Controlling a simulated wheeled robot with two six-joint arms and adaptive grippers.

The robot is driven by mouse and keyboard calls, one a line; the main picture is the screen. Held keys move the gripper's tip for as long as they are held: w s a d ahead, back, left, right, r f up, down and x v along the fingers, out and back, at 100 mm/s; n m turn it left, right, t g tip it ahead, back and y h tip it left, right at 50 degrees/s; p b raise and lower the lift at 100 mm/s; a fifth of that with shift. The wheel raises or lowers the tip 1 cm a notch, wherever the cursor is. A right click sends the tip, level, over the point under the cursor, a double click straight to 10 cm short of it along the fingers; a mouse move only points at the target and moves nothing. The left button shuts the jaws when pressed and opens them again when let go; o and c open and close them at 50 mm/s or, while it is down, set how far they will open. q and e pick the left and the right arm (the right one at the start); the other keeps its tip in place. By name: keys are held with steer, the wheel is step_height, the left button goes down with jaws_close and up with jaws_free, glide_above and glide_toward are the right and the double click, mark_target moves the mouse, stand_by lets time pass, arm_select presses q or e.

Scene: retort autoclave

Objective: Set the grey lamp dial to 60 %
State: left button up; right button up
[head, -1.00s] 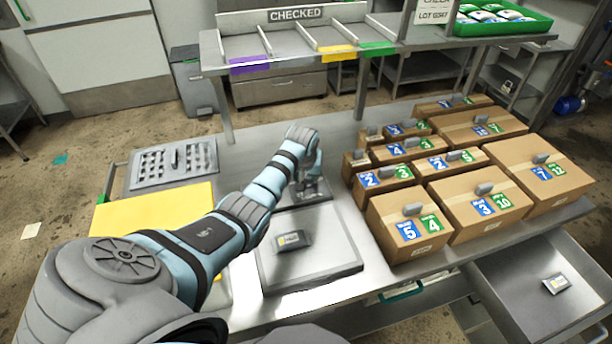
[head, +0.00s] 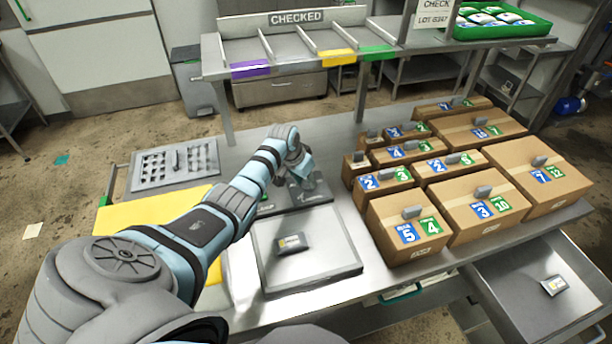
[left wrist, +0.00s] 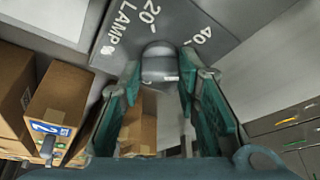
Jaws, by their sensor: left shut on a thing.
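The grey lamp dial (left wrist: 160,66) shows between my left fingers in the left wrist view. It sits on a dark grey panel (left wrist: 190,22) printed "LAMP %", with the marks 20 and 40 readable; other marks are hidden or out of view. My left gripper (left wrist: 160,88) is shut on the dial, one teal-padded finger on each side. I cannot tell where the dial points. In the head view my left gripper (head: 302,178) is over the dark panel (head: 318,197) behind the light plate and hides the dial. My right gripper is not in view.
A small pouch (head: 291,243) lies on the light plate (head: 335,270). Labelled cartons (head: 405,240) crowd the bench right of my gripper. A yellow mat (head: 150,215) lies left under my arm. The "CHECKED" shelf (head: 290,45) stands behind.

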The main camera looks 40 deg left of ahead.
arm_select(q)
steer(key=shift+w+a+f+m+h+b, duration=0.15)
steer(key=shift+m+h+b, duration=0.25)
steer(key=shift+m+b, duration=0.45)
steer(key=m+b, duration=0.2)
steer(key=b, duration=0.1)
steer(key=m+h+b, duration=0.1)
steer(key=m+b, duration=0.2)
steer(key=shift+a+h, duration=0.1)
steer(key=shift+h, duration=0.2)
steer(key=shift+r+m+g+b, duration=0.25)
steer(key=shift+m+g+b, duration=0.15)
steer(key=shift+m+b, duration=0.35)
steer(key=o, duration=1.2)
steer(key=shift+a, duration=0.1)
steer(key=shift+c, duration=0.2)
steer(key=shift+h, duration=0.3)
steer(key=v, duration=1.2)
